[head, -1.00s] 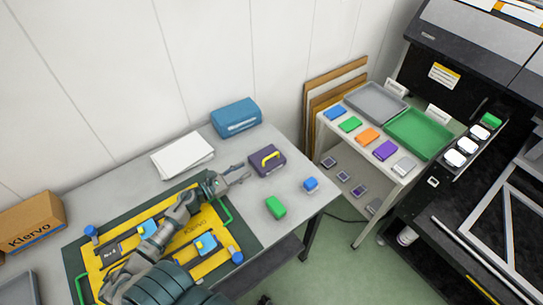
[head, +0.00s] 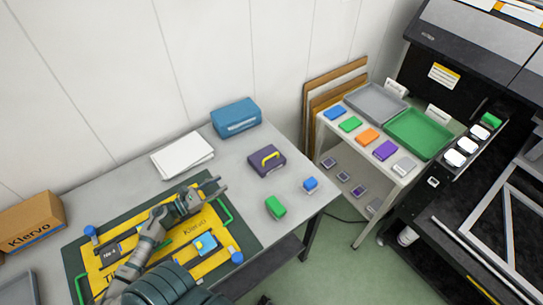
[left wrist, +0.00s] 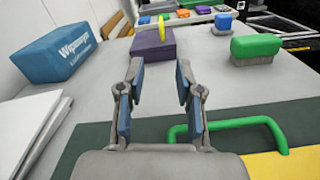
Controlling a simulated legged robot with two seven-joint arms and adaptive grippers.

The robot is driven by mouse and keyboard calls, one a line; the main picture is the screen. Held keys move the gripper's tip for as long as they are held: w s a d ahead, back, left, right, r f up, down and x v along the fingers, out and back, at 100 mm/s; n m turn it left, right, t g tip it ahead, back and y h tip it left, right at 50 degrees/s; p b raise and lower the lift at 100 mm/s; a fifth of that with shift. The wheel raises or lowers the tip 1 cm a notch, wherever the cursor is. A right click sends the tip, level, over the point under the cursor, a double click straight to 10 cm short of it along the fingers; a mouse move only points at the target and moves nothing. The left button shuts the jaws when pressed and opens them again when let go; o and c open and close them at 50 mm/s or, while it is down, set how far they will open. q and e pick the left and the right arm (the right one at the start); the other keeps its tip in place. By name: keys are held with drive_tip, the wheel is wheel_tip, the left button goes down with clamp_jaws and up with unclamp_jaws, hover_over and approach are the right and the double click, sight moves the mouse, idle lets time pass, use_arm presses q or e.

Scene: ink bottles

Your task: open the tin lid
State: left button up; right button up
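The tin appears to be the dark purple box with a yellow handle on top (head: 266,166), standing on the grey table right of the mat. In the left wrist view the purple box (left wrist: 153,47) is straight ahead, beyond my fingertips, with its yellow handle upright. Its top looks closed. My left gripper (head: 221,184) is over the far right corner of the mat, apart from the purple box. In the left wrist view its two fingers (left wrist: 160,70) are spread with nothing between them. My right gripper is not in view.
A green block (head: 275,207) and a blue-topped block (head: 310,184) stand near the table's right edge. A blue box (head: 236,117) and white sheets (head: 182,156) lie behind. A yellow board with green handles (head: 225,211) lies on the mat. Table around the purple box is clear.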

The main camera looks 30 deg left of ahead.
use_arm(q)
drive_tip(key=shift+v, duration=1.1)
